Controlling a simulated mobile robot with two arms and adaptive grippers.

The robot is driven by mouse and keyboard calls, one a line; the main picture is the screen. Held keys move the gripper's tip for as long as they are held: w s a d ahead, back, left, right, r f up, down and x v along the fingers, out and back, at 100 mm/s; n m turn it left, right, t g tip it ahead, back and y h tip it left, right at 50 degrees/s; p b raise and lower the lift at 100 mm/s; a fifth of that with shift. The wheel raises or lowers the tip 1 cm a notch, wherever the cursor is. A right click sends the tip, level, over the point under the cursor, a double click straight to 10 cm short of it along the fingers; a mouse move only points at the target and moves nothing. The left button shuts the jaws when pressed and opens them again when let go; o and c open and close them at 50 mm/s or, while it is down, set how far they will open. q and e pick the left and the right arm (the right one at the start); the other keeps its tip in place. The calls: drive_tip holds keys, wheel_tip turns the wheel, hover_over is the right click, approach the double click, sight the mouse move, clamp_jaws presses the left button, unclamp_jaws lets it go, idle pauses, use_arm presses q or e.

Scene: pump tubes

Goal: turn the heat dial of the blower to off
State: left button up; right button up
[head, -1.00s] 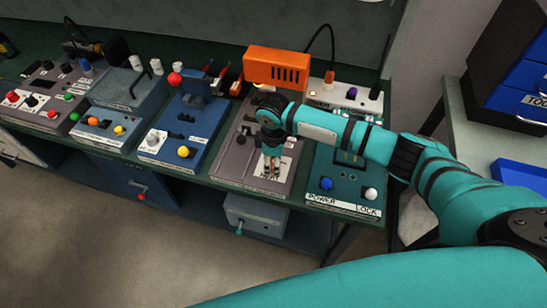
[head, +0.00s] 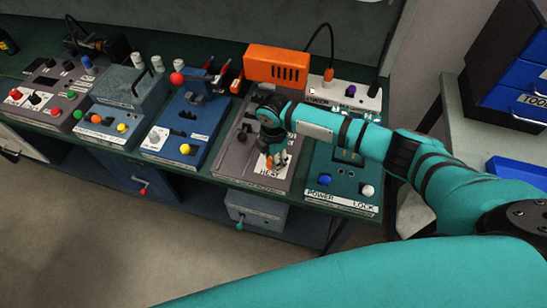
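The blower is a grey-brown panel (head: 225,157) with an orange slotted housing (head: 272,66) at its back. A white HEAT label (head: 268,172) lies near its front right. My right gripper (head: 274,163) points down at this label from an arm that comes in from the right. A small orange piece shows at its fingertips. I cannot tell whether it is the heat dial or part of the gripper. The dial and its pointing are hidden or too small to read. Whether the fingers grip anything is unclear. My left gripper is not in view.
A blue panel (head: 207,133) with a yellow knob stands left of the blower. A teal panel (head: 345,192) marked POWER and LOCK, with blue and white knobs, stands right of it. A white power strip (head: 345,96) lies behind. My arm crosses above the teal panel.

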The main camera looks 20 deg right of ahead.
drive_tip(key=shift+n, duration=0.3)
idle(0.4)
drive_tip(key=o, duration=1.1)
drive_tip(key=shift+o, duration=0.2)
drive_tip(key=shift+r, duration=0.15)
wheel_tip(320, 180, up, 12)
drive_tip(key=shift+a, duration=0.1)
